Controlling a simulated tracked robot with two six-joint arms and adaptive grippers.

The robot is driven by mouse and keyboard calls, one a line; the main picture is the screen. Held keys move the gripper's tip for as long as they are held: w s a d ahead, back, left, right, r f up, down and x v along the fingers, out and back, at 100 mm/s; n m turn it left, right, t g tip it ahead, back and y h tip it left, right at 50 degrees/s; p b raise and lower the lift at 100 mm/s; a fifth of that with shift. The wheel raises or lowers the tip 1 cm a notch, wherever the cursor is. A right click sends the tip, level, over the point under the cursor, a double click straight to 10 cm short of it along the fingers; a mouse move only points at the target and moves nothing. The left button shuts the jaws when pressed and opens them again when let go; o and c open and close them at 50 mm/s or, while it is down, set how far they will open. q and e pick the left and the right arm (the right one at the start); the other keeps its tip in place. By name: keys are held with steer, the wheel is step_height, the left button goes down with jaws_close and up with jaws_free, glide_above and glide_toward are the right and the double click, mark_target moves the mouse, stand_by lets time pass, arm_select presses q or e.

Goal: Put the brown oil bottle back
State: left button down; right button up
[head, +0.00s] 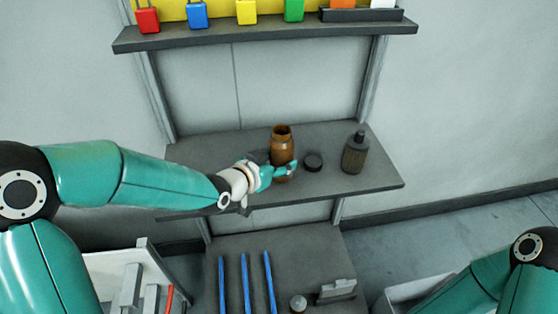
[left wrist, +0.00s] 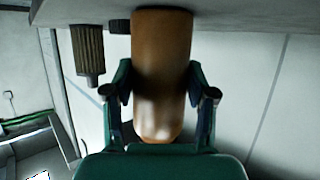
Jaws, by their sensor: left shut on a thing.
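The brown oil bottle (head: 281,143) is upright over the middle shelf, near its front edge, with an open-looking round top. My left gripper (head: 284,170) is shut on its lower part from the left. In the left wrist view, which looks upside down, the brown bottle (left wrist: 161,70) lies between the two fingers of my left gripper (left wrist: 160,93). Its base end is close to the shelf surface; I cannot tell whether it touches. My right gripper is out of view; only its arm shows at lower right.
On the shelf (head: 385,182), a low black round piece (head: 313,162) sits just right of the brown bottle, and a dark ribbed bottle (head: 354,154) stands farther right. Coloured padlocks (head: 197,15) line the shelf above. Blue rods (head: 246,283) lie on the lower surface.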

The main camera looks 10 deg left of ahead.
arm_select(q)
steer(key=shift+f, duration=0.15)
steer(key=shift+c, duration=1.8)
jaws_free()
steer(key=shift+r, duration=0.25)
steer(key=v, duration=1.2)
steer(key=shift+p, duration=0.35)
steer(key=shift+f, duration=0.15)
